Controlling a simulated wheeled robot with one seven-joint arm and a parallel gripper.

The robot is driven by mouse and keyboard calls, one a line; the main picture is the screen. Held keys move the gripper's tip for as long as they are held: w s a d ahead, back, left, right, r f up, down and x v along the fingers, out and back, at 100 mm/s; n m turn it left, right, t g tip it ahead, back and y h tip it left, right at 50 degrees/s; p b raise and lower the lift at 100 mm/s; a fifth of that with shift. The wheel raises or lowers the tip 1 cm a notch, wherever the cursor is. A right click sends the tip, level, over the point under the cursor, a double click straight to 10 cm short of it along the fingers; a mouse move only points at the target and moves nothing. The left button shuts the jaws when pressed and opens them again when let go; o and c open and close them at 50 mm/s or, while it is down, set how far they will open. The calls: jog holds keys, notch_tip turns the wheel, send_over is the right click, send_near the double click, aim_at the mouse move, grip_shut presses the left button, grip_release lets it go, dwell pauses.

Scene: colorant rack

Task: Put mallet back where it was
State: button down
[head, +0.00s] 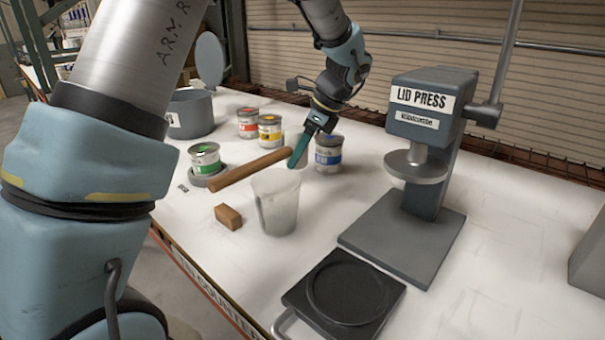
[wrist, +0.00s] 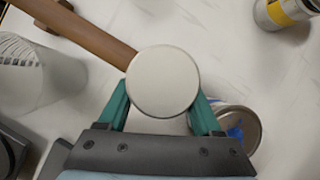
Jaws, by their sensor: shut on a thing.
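The mallet has a brown wooden handle (head: 250,170) and a pale round head (wrist: 163,82). My gripper (head: 300,150) is shut on the mallet by its head, which sits between the teal fingers in the wrist view. The handle points left and toward the robot in the head view, and up-left in the wrist view (wrist: 95,35). In the head view the mallet's head is mostly hidden by the fingers. The handle passes just behind the rim of a translucent cup (head: 276,205). I cannot tell how high the mallet is above the white table.
The blue-labelled can (head: 328,155) stands close right of my gripper. Red (head: 248,122), yellow (head: 270,130) and green (head: 205,158) cans stand behind and left. A brown block (head: 228,217) lies left of the cup. The lid press (head: 430,130) and black scale (head: 344,293) are right.

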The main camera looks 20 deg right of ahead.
jog(key=shift+f+p, duration=0.35)
jog(key=shift+f, duration=2.1)
jog(key=shift+f, duration=0.15)
jog(key=shift+c, duration=0.3)
grip_release()
jog(key=b+v, duration=0.1)
jog(key=v, duration=1.1)
jog(key=shift+b, duration=0.35)
jog(key=shift+r, duration=0.25)
